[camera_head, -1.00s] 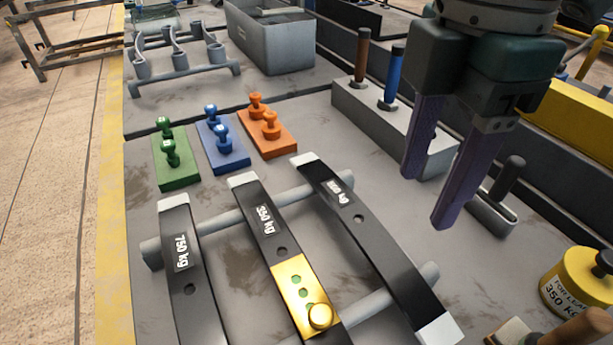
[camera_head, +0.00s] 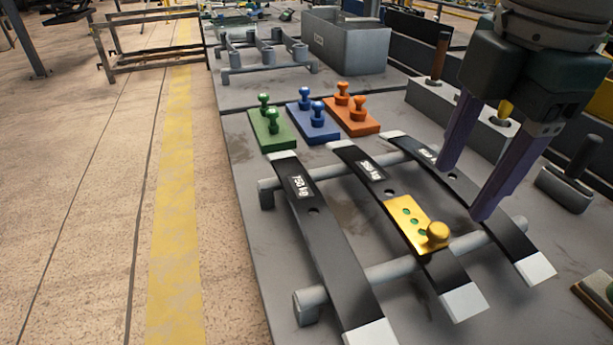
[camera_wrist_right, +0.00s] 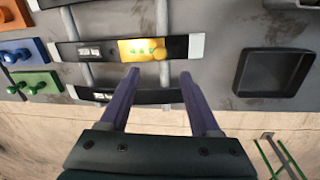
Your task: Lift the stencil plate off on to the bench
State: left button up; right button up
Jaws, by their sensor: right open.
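The gold stencil plate (camera_head: 410,222) lies on the middle dark leaf spring (camera_head: 368,180), labelled 350 kg. It has several holes showing green and a round gold knob (camera_head: 437,233) at its near end. It also shows in the right wrist view (camera_wrist_right: 128,50), just beyond the fingertips. My right gripper (camera_head: 465,190) is open and empty, its purple fingers pointing down over the right-hand leaf spring (camera_head: 490,215), to the right of the plate and apart from it. In the wrist view the gripper (camera_wrist_right: 160,75) has the knob between and beyond its fingertips. My left gripper is not in view.
Leaf springs rest across two grey rails (camera_head: 380,270). Green (camera_head: 270,128), blue (camera_head: 312,122) and orange (camera_head: 351,116) knobbed blocks stand behind them. A grey block with pegs (camera_head: 430,98) is at back right. The wrist view shows a dark square tray (camera_wrist_right: 273,73) on the bench.

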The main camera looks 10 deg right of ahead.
send_over(440, 229)
jog(key=f, duration=0.4)
jog(key=shift+s+f+b, duration=0.15)
jog(key=shift+s+b, duration=0.05)
jog(key=shift+b, duration=0.1)
jog(key=f, duration=0.5)
jog(key=shift+w+f+b, duration=0.1)
jog(key=shift+w+b, duration=0.1)
jog(key=shift+b, duration=0.2)
jog(key=shift+c, duration=0.4)
grip_shut()
